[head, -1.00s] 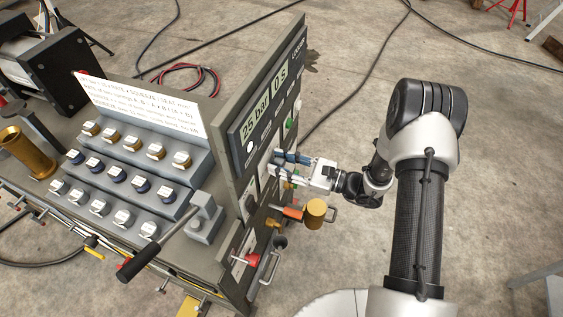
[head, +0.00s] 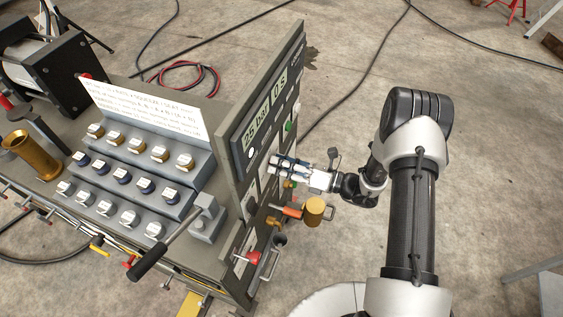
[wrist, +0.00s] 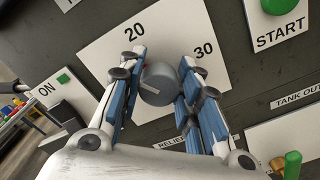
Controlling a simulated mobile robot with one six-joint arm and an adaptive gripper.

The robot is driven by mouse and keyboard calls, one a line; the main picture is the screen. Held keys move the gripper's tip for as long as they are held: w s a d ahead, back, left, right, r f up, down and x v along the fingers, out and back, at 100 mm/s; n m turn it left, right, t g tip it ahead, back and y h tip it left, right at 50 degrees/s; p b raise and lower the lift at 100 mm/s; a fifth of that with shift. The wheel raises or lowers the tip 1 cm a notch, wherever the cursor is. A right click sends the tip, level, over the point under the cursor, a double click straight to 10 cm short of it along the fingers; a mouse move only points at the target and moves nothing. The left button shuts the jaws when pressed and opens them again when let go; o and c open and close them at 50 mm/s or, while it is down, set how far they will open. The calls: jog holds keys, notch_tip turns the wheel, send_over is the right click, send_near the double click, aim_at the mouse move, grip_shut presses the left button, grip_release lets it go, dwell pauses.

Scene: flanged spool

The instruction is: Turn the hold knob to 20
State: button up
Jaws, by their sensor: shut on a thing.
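The hold knob (wrist: 158,84) is a grey round knob on a white plate (wrist: 98,45) in the wrist view. Its plate shows "20" at upper left and "30" at upper right; the rest of the scale is hidden by my fingers. In the head view my gripper (head: 278,166) is at the upright panel (head: 233,192), and the knob is hidden there.
The panel display (head: 267,112) reads "25 bar" and "0 s". A green START button (wrist: 282,5) is right of the knob plate. A brass-coloured cylinder (head: 314,210) and an orange handle (head: 288,210) stick out below my gripper. Open floor lies to the right.

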jog(key=m+p, duration=0.1)
jog(key=m, duration=0.5)
jog(key=shift+f, duration=0.15)
jog(key=shift+m, duration=0.4)
jog(key=o, duration=1)
jog(key=shift+o, duration=0.2)
jog(key=shift+d, duration=0.1)
jog(key=v, duration=1.2)
